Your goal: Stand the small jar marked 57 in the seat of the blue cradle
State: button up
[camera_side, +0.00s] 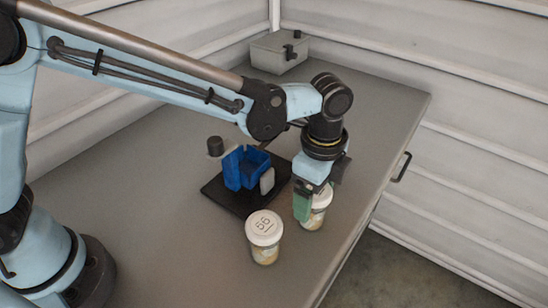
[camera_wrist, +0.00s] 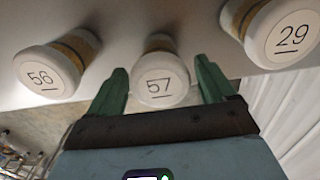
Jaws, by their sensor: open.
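The jar marked 57 (camera_wrist: 160,82) has a white lid and stands between my open fingers in the wrist view. My gripper (camera_wrist: 160,70) has a green finger on each side of it, with gaps visible, and holds nothing. In the side view my gripper (camera_side: 303,202) points down beside a white-lidded jar (camera_side: 319,203), partly hidden by the green finger; its number cannot be read there. The blue cradle (camera_side: 233,172) stands on a dark base plate (camera_side: 231,200), left of my gripper. Its seat looks empty, though partly hidden by its walls.
The jar marked 56 (camera_wrist: 45,76) also stands near the front in the side view (camera_side: 264,232). The jar marked 29 (camera_wrist: 277,36) is on the other side in the wrist view. A grey box (camera_side: 278,54) sits at the back of the table (camera_side: 375,100). The right edge is close.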

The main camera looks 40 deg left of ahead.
jog(key=c, duration=0.8)
jog(key=shift+r, duration=0.1)
jog(key=shift+r, duration=2.4)
jog(key=a+r+n, duration=0.4)
jog(key=a+n, duration=0.4)
jog(key=n, duration=0.1)
jog(key=a+r+n, duration=0.3)
jog(key=a+n, duration=0.6)
jog(key=shift+w+d+f, duration=0.15)
jog(key=shift+f, duration=1.7)
jog(key=shift+w+d+f, duration=0.1)
jog(key=shift+f, duration=1.75)
